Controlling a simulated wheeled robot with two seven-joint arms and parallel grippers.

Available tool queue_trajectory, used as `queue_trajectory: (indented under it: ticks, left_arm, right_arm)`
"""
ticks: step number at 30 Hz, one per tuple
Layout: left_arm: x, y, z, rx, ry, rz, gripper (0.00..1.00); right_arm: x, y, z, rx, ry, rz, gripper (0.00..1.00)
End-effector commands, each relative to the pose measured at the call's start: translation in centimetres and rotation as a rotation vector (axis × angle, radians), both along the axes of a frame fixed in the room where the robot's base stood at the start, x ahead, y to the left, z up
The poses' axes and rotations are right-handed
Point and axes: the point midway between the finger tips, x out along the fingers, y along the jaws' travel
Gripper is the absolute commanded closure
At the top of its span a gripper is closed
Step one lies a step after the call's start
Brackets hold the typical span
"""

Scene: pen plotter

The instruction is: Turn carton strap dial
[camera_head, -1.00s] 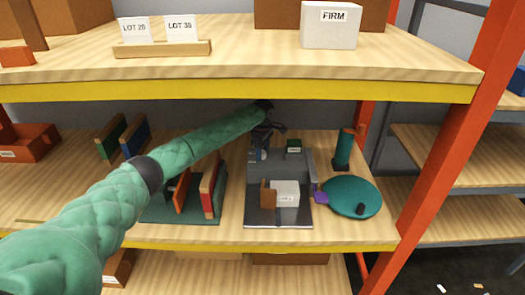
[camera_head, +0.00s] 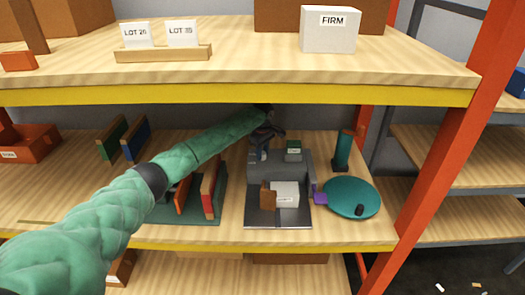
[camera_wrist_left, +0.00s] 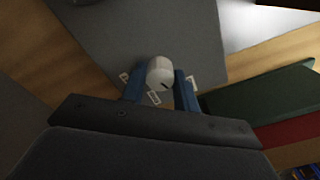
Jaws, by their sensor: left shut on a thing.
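The dial (camera_wrist_left: 160,73) is a pale rounded knob with a dark mark, on a grey machine face with small white labels around it. My left gripper (camera_wrist_left: 160,88) is shut on the dial, one blue finger on each side. In the head view my left gripper (camera_head: 262,152) reaches the back left of the grey machine (camera_head: 277,217) and hides most of the dial. A white carton (camera_head: 286,192) sits on the machine beside a brown flap-like piece (camera_head: 268,198). A white block marked FIRM (camera_head: 331,30) stands on the upper shelf. My right gripper is not in view.
A teal round disc (camera_head: 351,197) with a black knob and a teal cylinder (camera_head: 343,149) stand right of the machine. Upright book-like panels (camera_head: 209,187) stand close on its left. The yellow-edged upper shelf (camera_head: 230,95) hangs above. LOT cards (camera_head: 182,36) stand on it.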

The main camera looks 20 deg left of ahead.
Motion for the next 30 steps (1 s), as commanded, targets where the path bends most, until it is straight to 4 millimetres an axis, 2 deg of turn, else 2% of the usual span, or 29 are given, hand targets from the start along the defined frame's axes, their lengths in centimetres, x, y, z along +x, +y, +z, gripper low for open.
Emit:
queue_trajectory:
  ticks: [15, 30]
  left_arm:
    - [0.0, 0.0, 0.3, -0.001, 0.000, -0.483, 0.92]
    - [0.0, 0.0, 0.2, 0.000, -0.003, -0.958, 0.92]
  right_arm:
    - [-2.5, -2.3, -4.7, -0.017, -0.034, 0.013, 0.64]
    - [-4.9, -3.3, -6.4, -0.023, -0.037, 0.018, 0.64]
